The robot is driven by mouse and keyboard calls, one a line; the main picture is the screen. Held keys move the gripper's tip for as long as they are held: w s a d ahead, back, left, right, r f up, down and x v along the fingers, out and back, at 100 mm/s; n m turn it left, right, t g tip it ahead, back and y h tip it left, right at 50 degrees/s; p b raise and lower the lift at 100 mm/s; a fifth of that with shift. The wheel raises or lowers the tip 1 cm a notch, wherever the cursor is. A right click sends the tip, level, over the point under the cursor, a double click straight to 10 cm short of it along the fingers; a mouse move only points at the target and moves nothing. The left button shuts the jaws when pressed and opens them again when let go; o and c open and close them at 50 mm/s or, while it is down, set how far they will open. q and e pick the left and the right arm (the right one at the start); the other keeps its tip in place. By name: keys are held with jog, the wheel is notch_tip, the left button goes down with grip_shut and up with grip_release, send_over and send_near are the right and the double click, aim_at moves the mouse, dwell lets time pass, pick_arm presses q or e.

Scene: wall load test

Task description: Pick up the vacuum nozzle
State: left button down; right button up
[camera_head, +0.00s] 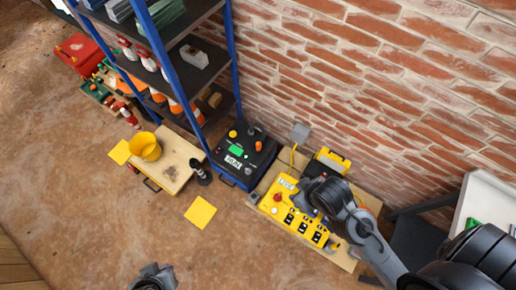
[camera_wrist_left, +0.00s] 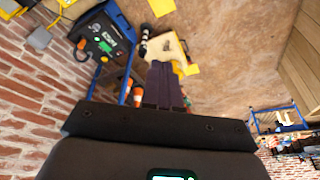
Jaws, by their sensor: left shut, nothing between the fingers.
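A dark upright piece with a pale band (camera_head: 200,172) stands on the floor beside a beige board; it also shows in the left wrist view (camera_wrist_left: 144,42). It may be the vacuum nozzle, but it is too small to tell. My left gripper (camera_wrist_left: 165,88) is shut and empty in the left wrist view, its dark fingers overlapping the board area in the picture. A grey part at the bottom edge of the head view may belong to my left arm. My right arm comes in from the right; its gripper (camera_head: 312,192) is over a yellow socket box (camera_head: 290,212), fingers unclear.
A yellow bucket (camera_head: 145,146) stands on the beige board (camera_head: 176,168). A black case (camera_head: 240,160) lies by the brick wall. A blue-framed shelf (camera_head: 228,60) holds cones and blocks. A yellow square (camera_head: 200,212) lies on the floor. The floor at lower left is clear.

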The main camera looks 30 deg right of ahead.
pick_arm(q)
jog(key=c, duration=1.8)
grip_release()
jog(key=o, duration=1.2)
jog(key=shift+a, duration=0.2)
jog(key=shift+d, duration=0.1)
